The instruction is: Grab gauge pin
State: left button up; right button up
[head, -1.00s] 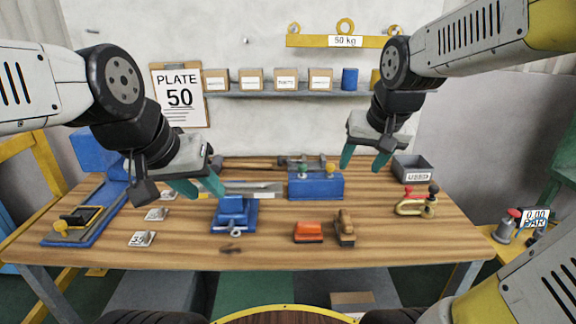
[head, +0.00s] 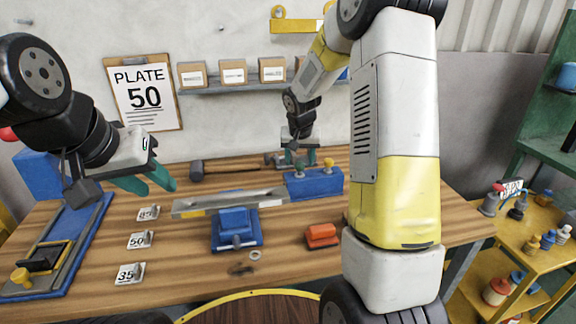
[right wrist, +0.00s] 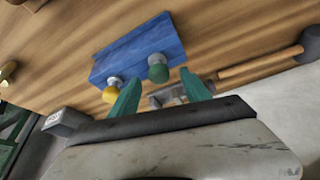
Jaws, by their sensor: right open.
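The gauge pins appear to be the two knobbed pieces standing in the blue block (head: 315,189); one has a green knob (right wrist: 158,72), the other a yellow knob (right wrist: 111,95). My right gripper (head: 298,162) is over the back of this block. In the right wrist view my right gripper (right wrist: 163,80) is open, its teal fingertips on either side of the green knob with gaps; the yellow knob is outside them. I cannot tell contact. My left gripper (head: 148,183) hangs empty above the table's left side, teal fingers apart.
A blue vise-like fixture (head: 236,228) stands mid-table with a long metal bar (head: 228,203) by it. An orange-red block (head: 321,235) lies to its right. A hammer (head: 225,171) lies behind. My right arm covers the table's right side.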

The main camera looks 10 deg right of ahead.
aim_at(300, 163)
jog(key=x, duration=0.4)
jog(key=shift+w+d+f, duration=0.1)
jog(key=shift+f, duration=0.15)
jog(key=shift+c, duration=0.4)
grip_shut()
